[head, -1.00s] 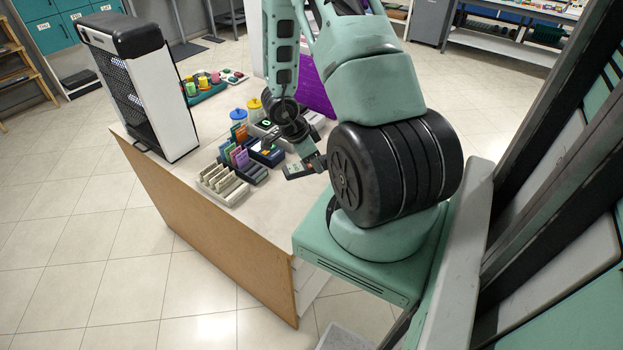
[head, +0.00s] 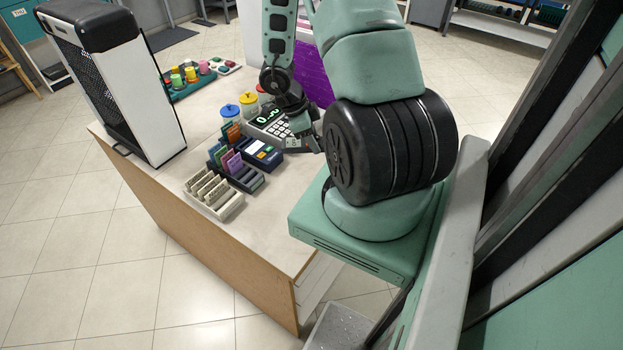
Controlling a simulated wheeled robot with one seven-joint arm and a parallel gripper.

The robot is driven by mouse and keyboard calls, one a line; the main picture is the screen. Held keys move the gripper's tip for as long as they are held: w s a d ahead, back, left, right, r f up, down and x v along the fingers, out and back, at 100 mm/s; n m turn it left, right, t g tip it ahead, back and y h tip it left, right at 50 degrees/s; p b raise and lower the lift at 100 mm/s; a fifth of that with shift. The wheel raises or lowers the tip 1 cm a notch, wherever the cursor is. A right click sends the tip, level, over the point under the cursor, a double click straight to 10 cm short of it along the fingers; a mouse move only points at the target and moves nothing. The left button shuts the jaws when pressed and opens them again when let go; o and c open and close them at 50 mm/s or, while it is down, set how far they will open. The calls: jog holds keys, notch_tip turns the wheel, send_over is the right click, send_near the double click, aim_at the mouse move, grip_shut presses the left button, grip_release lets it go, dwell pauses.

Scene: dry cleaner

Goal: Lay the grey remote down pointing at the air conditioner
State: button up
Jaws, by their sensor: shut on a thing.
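My gripper (head: 303,138) is at the near right of the counter, beside the keypad device, partly hidden by my own arm. It is shut on the grey remote (head: 293,143), of which only a small end with buttons shows. I cannot tell whether the remote touches the counter. A tall white and black unit with a mesh side, which looks like the air conditioner (head: 158,105), stands upright at the counter's left end, well left of my gripper.
The counter (head: 265,225) holds a keypad device with a green display (head: 265,118), a dark blue card terminal (head: 263,153), a rack of coloured cards (head: 240,172), a beige slotted rack (head: 213,193), lidded jars (head: 230,113) and a teal tray (head: 190,88). Its near right part is clear.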

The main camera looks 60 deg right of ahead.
jog(key=f+b, duration=0.2)
jog(key=f, duration=0.3)
jog(key=f+b, duration=0.2)
jog(key=f, duration=0.4)
jog(key=d+f+b, duration=0.1)
jog(key=f+b, duration=0.2)
jog(key=f, duration=0.3)
jog(key=shift+w, duration=0.35)
jog(key=shift+f, duration=0.1)
jog(key=o, duration=1.1)
jog(key=shift+c, duration=0.2)
